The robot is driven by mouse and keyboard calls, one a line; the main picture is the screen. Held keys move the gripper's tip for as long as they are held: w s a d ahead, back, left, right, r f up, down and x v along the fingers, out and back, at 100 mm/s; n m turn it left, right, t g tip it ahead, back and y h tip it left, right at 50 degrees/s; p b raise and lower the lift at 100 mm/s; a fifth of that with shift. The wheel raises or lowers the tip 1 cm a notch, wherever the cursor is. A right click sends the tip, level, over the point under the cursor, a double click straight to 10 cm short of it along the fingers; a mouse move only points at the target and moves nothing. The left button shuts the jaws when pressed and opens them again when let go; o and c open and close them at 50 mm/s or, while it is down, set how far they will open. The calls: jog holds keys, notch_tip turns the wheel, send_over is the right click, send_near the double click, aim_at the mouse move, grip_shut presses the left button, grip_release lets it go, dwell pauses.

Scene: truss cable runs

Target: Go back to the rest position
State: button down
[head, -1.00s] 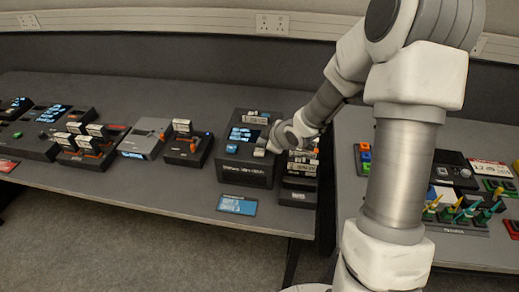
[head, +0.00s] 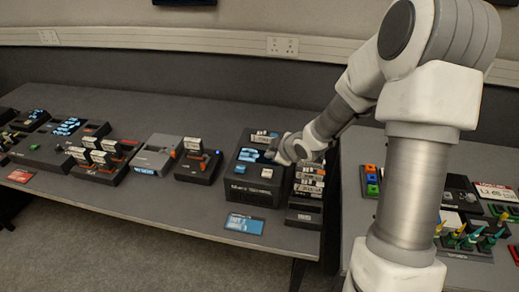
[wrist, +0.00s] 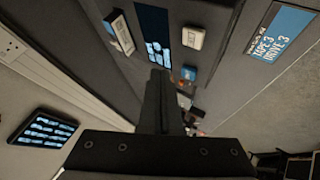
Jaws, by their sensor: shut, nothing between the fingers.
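My gripper (head: 274,152) is at the end of my bent arm, over the right part of a large black box (head: 252,188) with a lit blue screen. In the wrist view its two dark fingers (wrist: 160,78) are together with nothing between them. They point toward the same kind of dark surface with a lit screen (wrist: 153,35) and small light-coloured blocks beside it. In the head view the fingers are small and partly merge with the box, so I cannot tell whether they touch it.
A rack of labelled cartridges (head: 309,180) stands close right of the box. A blue card (head: 244,224) lies in front. Several devices, including a grey one (head: 157,155), line the table to the left. A second table (head: 352,222) holds coloured parts at right. Wall sockets (head: 282,46) are behind.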

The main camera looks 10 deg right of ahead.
jog(key=shift+r, duration=0.1)
jog(key=s+d+r+m+g+h, duration=0.1)
jog(key=s+d+r+m+h, duration=0.15)
jog(key=s+r, duration=0.35)
jog(key=s+d+r+m+h, duration=0.1)
jog(key=s+r+m+h, duration=0.1)
jog(key=s+r+m, duration=0.45)
jog(key=s+a+r+m+g, duration=0.1)
jog(key=s+r, duration=0.3)
jog(key=s, duration=0.5)
jog(key=s+a+r+m+g+y, duration=0.1)
jog(key=s+a+r+m, duration=0.1)
jog(key=s, duration=0.6)
jog(key=shift+s+a+r+m, duration=0.4)
jog(key=shift+a+r, duration=0.2)
jog(key=shift+r, duration=0.3)
